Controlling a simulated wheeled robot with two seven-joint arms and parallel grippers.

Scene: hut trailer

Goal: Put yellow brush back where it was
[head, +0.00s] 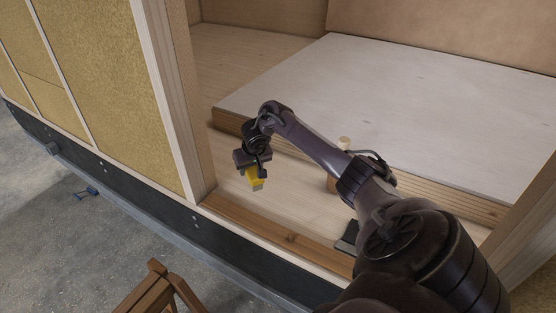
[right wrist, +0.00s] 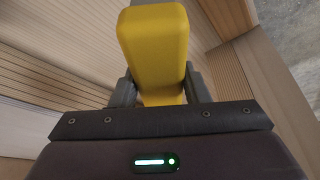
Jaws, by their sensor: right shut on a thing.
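The yellow brush (head: 255,180) is in my right gripper (head: 251,168), just inside the doorway of the hut. In the head view it hangs below the gripper with a pale lower end. In the right wrist view the yellow brush (right wrist: 153,45) stands between the two dark fingers (right wrist: 160,92), which are shut on it. The brush appears to be held above the wooden floor (head: 285,205); I cannot tell whether its lower end touches anything. My left gripper is not in view.
A white-topped platform (head: 400,100) fills the back of the hut. A wooden post (head: 175,90) stands left of the gripper, and a wooden sill (head: 275,238) runs in front. A dark flat object (head: 347,237) lies by my arm. A wooden stool (head: 155,290) stands outside.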

